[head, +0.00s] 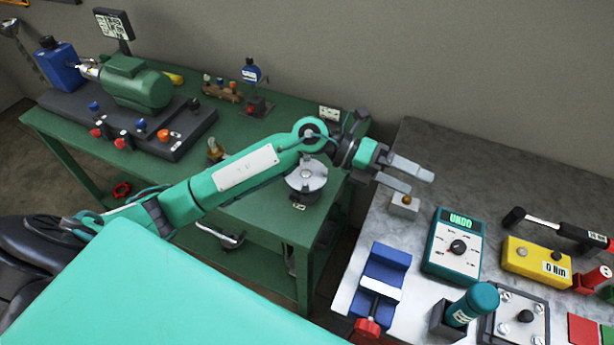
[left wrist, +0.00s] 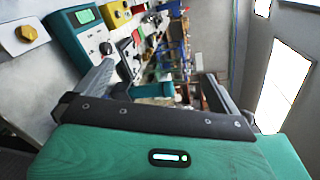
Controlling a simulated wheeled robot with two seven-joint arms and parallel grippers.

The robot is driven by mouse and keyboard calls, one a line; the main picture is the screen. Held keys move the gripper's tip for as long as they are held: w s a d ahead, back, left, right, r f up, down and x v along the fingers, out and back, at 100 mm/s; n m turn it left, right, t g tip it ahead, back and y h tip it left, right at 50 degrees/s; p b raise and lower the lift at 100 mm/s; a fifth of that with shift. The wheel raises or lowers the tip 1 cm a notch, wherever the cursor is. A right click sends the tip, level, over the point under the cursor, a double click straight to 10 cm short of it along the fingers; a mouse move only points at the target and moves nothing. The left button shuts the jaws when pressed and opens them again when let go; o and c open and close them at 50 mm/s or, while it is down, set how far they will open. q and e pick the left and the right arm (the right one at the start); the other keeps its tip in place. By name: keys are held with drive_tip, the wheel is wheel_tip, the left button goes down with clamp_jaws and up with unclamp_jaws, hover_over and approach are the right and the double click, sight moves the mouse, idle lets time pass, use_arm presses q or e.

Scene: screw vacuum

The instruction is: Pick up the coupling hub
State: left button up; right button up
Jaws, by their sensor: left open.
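My left gripper (head: 421,182) is open and empty, with its two grey fingers above the left edge of the grey-topped table. A small pale block with a brass-coloured knob (head: 405,202) stands just below the fingertips; it also shows at the upper left of the left wrist view (left wrist: 27,32). A silver round flanged part (head: 306,178) sits on the green bench, beneath and partly behind my left forearm. I cannot tell for sure which of these is the coupling hub. My right gripper is out of view.
The grey table holds a blue vise (head: 388,258), a teal meter (head: 455,246), a yellow torque box (head: 537,260) and a teal-capped cylinder (head: 474,303). The green bench carries a green motor (head: 137,88) on a dark base. The grey table's back left is clear.

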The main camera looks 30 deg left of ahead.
use_arm(q)
drive_tip(key=w+a+f+m+g+y, duration=0.1)
drive_tip(key=a+f+m+y, duration=0.1)
drive_tip(key=a+f+y, duration=0.25)
drive_tip(key=n+y, duration=0.1)
drive_tip(key=y, duration=1.1)
hover_over(308, 172)
drive_tip(key=f, duration=0.1)
drive_tip(key=shift+h, duration=0.25)
wheel_tip(308, 172, down, 8)
drive_tip(key=shift+w+a+r+p, duration=0.15)
drive_tip(key=shift+p, duration=0.8)
drive_tip(key=shift+f+p, duration=0.45)
drive_tip(key=shift+f, duration=0.15)
wheel_tip(308, 172, down, 4)
drive_tip(key=shift+r+p, duration=0.25)
drive_tip(key=shift+p, duration=0.45)
drive_tip(key=shift+f, duration=0.35)
drive_tip(key=shift+c, duration=0.4)
